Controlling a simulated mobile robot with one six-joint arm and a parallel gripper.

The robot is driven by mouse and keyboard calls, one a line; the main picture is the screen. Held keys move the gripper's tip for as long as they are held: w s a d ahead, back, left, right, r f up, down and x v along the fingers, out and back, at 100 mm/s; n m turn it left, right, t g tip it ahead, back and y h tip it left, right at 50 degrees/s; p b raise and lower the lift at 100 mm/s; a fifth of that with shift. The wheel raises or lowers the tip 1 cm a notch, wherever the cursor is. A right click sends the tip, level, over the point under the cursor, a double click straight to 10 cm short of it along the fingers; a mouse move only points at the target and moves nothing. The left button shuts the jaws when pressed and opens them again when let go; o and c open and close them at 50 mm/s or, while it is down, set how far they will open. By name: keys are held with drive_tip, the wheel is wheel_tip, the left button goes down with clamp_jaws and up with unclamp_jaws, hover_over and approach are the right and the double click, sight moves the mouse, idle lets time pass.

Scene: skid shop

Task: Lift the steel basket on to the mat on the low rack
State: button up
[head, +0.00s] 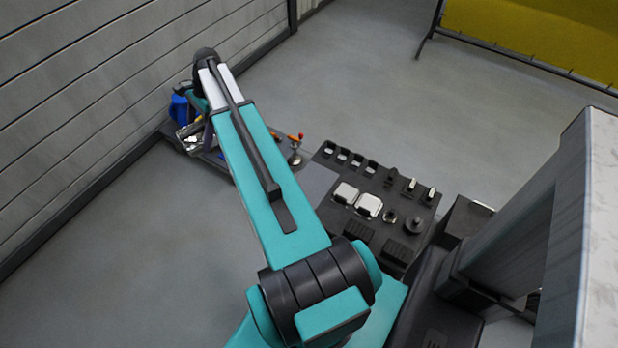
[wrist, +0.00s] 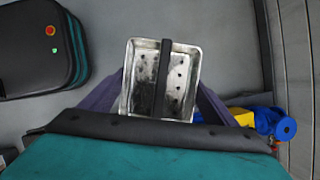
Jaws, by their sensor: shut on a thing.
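The steel basket (wrist: 145,85) is in the middle of the wrist view, a shiny open rectangular pan with dark spots inside and a dark bar handle (wrist: 162,80) across it. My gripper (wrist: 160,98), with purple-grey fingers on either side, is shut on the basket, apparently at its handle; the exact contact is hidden. In the head view a bit of the basket's metal rim (head: 187,133) shows left of my arm, which hides most of the gripper. I cannot make out the mat or the low rack for certain in either view.
A blue container (head: 180,108) stands by the slatted wall (head: 80,90) near the basket; blue and yellow items (wrist: 284,128) show in the wrist view. A red-knobbed lever (head: 295,148) stands right of my arm. Grey floor (head: 370,80) is clear towards the yellow panel (head: 535,35).

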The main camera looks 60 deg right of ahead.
drive_tip(key=s+d+f+m+t+h+b, duration=0.1)
drive_tip(key=s+d+f+m+b, duration=0.4)
drive_tip(key=d+f, duration=0.5)
drive_tip(key=s+d+f+m+t+h+b, duration=0.1)
drive_tip(key=s+d+f+m+b, duration=0.3)
drive_tip(key=s+d+f+b, duration=0.5)
drive_tip(key=s+d+f+m+t+h+b, duration=0.1)
drive_tip(key=s+d+f+m+b, duration=0.4)
drive_tip(key=s+d+f, duration=0.5)
wheel_tip(320, 180, down, 9)
drive_tip(key=d+h+b, duration=0.1)
drive_tip(key=b, duration=0.1)
drive_tip(key=shift+f+m+b, duration=0.15)
drive_tip(key=shift+m+b, duration=0.15)
drive_tip(key=shift+b, duration=0.1)
drive_tip(key=shift+f, duration=0.15)
drive_tip(key=shift+w+f+b, duration=0.1)
drive_tip(key=shift+f+b, duration=3.1)
drive_tip(key=shift+b, duration=0.1)
drive_tip(key=shift+r, duration=0.1)
drive_tip(key=shift+p, duration=0.4)
drive_tip(key=shift+f+p, duration=0.55)
drive_tip(key=shift+p, duration=0.3)
drive_tip(key=shift+f+p, duration=0.35)
drive_tip(key=shift+f, duration=0.15)
